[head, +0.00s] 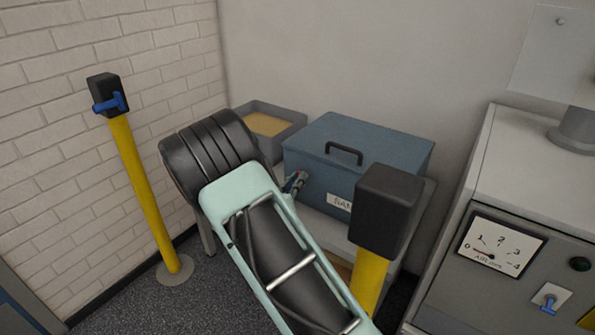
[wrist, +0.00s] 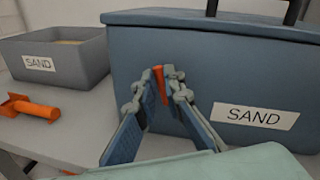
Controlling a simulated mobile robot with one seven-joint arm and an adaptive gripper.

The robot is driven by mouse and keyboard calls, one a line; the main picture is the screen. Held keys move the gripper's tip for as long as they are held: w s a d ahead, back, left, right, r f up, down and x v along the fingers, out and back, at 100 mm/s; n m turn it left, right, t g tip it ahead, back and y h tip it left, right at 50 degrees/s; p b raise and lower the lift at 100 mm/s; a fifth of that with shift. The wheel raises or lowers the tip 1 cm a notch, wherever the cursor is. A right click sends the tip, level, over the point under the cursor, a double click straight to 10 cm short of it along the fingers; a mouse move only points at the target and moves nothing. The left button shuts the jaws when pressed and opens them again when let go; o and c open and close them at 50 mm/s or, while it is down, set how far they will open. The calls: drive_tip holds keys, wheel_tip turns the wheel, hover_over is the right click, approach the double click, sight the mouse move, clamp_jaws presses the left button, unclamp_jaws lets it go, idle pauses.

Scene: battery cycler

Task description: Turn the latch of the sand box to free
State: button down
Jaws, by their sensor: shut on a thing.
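The sand box is a blue-grey lidded box (head: 325,171) with a black handle on top. It also fills much of the wrist view (wrist: 220,65), with a white SAND label on its front. The latch (wrist: 159,84) is a small orange piece on the box's front, left of the label. It looks roughly upright, but my fingers cover its sides. My gripper (wrist: 160,88) is shut on the latch. In the head view my gripper (head: 296,182) reaches the box's front left, and the latch is hidden there.
An open grey sand tray (wrist: 55,62) stands left of the box on a pale bench. An orange scoop-like tool (wrist: 30,107) lies in front of it. Yellow posts with black heads stand left (head: 145,195) and right (head: 370,275) of my arm. A grey metered cabinet (head: 500,195) is at right.

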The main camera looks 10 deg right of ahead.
drive_tip(key=n+g+p, duration=0.1)
drive_tip(key=n+p, duration=0.3)
drive_tip(key=n+g+h+p, duration=0.1)
drive_tip(key=n+p, duration=0.3)
drive_tip(key=w+a+f+n+g+p, duration=0.1)
drive_tip(key=n+p, duration=0.3)
idle(0.4)
drive_tip(key=shift+n+p, duration=0.3)
drive_tip(key=c, duration=2)
unclamp_jaws()
